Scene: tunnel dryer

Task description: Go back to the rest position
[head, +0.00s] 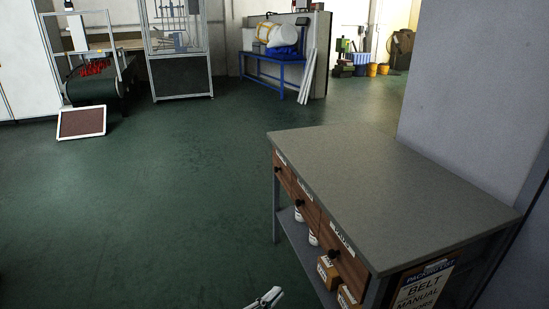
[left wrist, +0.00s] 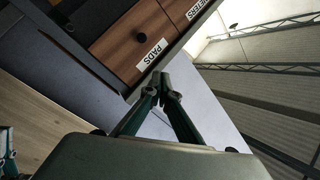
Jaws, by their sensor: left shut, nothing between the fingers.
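My left gripper (head: 268,298) shows at the bottom edge of the head view, in front of the lower left side of a grey-topped workbench (head: 385,185). In the left wrist view, my left gripper's fingers (left wrist: 161,80) are closed together with nothing between them. Beyond them is a brown drawer (left wrist: 133,45) labelled PADS, with a dark round knob. From this view I cannot tell the exact gap between the fingertips and the drawer front. My right gripper is not in view.
The bench has labelled drawers (head: 300,198) and a lower shelf with small boxes (head: 327,272). A grey wall (head: 470,90) stands behind it. Green floor (head: 170,200) is clear at left. Farther back are a conveyor (head: 92,85), a brown-faced panel (head: 82,122) and a blue table (head: 275,63).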

